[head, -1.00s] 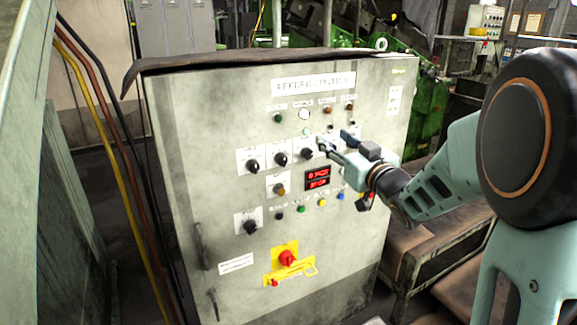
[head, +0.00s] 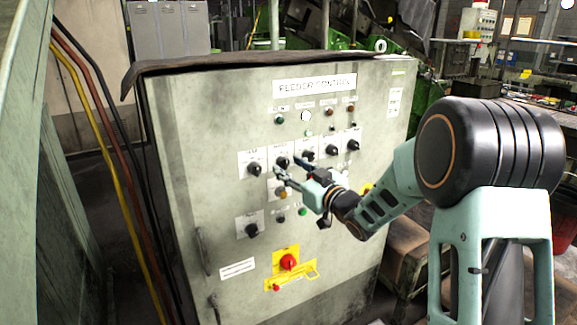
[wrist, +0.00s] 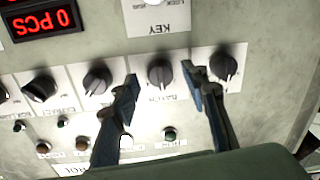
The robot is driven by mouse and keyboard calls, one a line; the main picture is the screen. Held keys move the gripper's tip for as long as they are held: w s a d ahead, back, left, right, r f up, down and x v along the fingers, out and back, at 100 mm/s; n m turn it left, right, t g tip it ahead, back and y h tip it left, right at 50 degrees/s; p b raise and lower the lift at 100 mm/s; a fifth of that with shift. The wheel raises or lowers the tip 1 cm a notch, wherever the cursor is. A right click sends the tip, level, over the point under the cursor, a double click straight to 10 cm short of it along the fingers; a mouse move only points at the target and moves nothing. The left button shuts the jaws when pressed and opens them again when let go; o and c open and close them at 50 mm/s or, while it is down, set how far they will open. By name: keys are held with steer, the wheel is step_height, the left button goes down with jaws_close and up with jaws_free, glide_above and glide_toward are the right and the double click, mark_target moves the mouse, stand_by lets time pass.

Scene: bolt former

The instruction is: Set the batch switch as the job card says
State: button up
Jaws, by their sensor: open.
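The batch switch is a black rotary knob on a white plate; it shows in the wrist view (wrist: 160,72), with upside-down lettering that appears to read BATCH. In the head view it is the second knob from the left (head: 281,162) in the upper row, partly hidden by my gripper. My gripper (head: 290,167) is open in front of the panel. In the wrist view its fingers (wrist: 160,80) stand on either side of the batch knob, with gaps showing; contact is not visible. The knob's exact setting is hard to read. No readable job card shows.
Similar knobs flank it on the feeder control cabinet (head: 190,110). A key switch plate (wrist: 175,35) and a red display (wrist: 42,22) reading 0 PCS are close by. A red rotary switch (head: 289,262) on yellow sits lower down. Floor hoses run at left.

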steer(key=shift+w+a, duration=0.35)
steer(key=shift+w, duration=0.05)
jaws_close()
